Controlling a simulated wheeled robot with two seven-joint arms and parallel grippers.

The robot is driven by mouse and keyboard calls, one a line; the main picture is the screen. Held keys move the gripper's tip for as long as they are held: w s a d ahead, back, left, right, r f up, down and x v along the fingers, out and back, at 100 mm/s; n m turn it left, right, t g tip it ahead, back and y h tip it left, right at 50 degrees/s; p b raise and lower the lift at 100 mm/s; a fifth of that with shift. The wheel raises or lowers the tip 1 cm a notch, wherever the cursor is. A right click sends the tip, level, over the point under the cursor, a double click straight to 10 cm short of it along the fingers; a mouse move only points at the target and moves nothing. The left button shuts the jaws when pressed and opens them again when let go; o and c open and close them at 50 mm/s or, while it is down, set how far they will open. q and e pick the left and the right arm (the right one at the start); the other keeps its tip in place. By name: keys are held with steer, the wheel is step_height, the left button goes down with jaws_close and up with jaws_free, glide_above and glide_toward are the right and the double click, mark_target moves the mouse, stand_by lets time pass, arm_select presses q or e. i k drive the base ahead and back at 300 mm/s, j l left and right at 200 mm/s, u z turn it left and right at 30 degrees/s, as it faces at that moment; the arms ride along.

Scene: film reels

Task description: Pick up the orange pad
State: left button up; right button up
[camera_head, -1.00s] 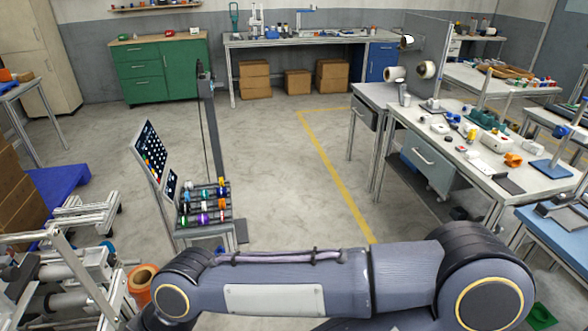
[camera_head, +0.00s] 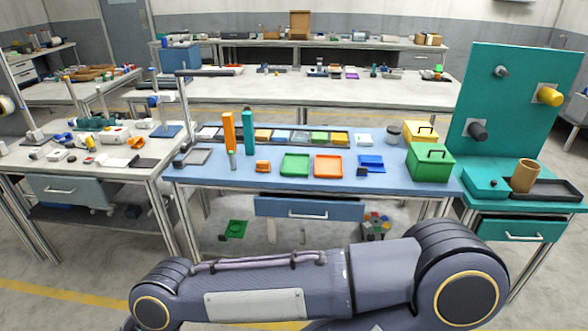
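Several orange things are on the blue-topped workbench (camera_head: 390,184). A flat, shallow orange square (camera_head: 330,166) with a raised rim lies near the middle, just right of a similar green square (camera_head: 295,165). A tall orange upright piece (camera_head: 229,132) stands to the left beside a teal one (camera_head: 249,131). A small orange block (camera_head: 263,166) lies between them and the green square. I cannot tell for certain which is the pad. A grey link of my arm crosses the bottom of the view, well in front of the bench. Neither gripper shows.
A green box (camera_head: 430,164) and a yellow box (camera_head: 421,133) stand on the bench's right end. A teal stand (camera_head: 515,105) is at the right. A white bench (camera_head: 95,172) with many parts is at the left. Floor shows in front.

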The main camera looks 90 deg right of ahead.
mark_target(262, 167)
steer(key=z, duration=2.7)
steer(key=u, duration=3.8)
steer(key=z, duration=4.45)
